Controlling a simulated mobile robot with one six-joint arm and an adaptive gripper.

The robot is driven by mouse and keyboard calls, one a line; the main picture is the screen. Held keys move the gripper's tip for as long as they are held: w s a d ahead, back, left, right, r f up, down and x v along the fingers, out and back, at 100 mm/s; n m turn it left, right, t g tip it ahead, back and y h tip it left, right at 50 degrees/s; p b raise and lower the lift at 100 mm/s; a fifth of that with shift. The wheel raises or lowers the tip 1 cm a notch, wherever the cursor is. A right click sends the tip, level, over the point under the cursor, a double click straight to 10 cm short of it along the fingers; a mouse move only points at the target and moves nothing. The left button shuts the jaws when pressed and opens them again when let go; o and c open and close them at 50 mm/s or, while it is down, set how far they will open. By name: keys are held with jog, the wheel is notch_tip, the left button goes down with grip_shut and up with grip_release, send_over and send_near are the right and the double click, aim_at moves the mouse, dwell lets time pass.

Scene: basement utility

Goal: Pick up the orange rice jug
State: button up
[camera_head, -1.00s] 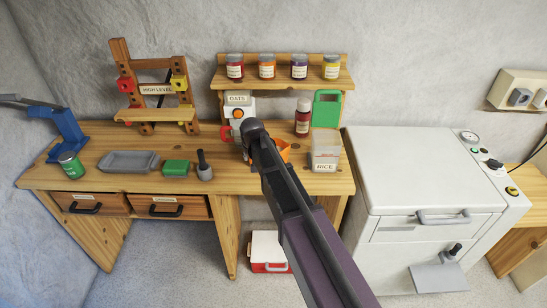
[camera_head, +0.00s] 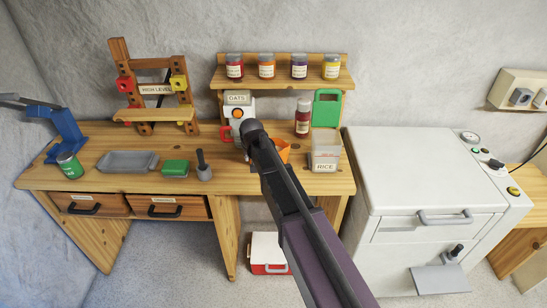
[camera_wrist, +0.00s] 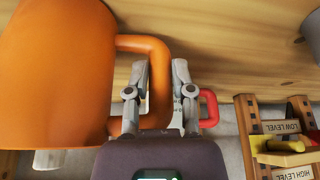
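The orange jug (camera_wrist: 55,75) fills the left of the wrist view, with its looped handle (camera_wrist: 159,85) toward the middle. That view is upside down. In the camera_head view only a small orange piece of the jug (camera_head: 283,149) shows beside my arm, which hides the rest. My gripper (camera_wrist: 160,75) has one finger inside the handle loop and one outside. Its fingers sit close against the handle bar and look shut on it. Whether the jug's base touches the bench cannot be told.
A clear bin labelled RICE (camera_head: 325,155) stands right of the jug on the wooden bench (camera_head: 235,184). A white OATS dispenser (camera_head: 238,112) stands behind, with a red handled cup (camera_head: 225,133) at its base. A red bottle (camera_head: 303,118) and green board (camera_head: 327,107) are nearby. A jar shelf (camera_head: 283,84) hangs above.

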jog(key=shift+r, duration=0.25)
grip_shut()
notch_tip(320, 180, up, 10)
jog(key=p, duration=1)
jog(key=shift+f, duration=0.25)
jog(key=shift+s, duration=0.15)
dwell(1.0)
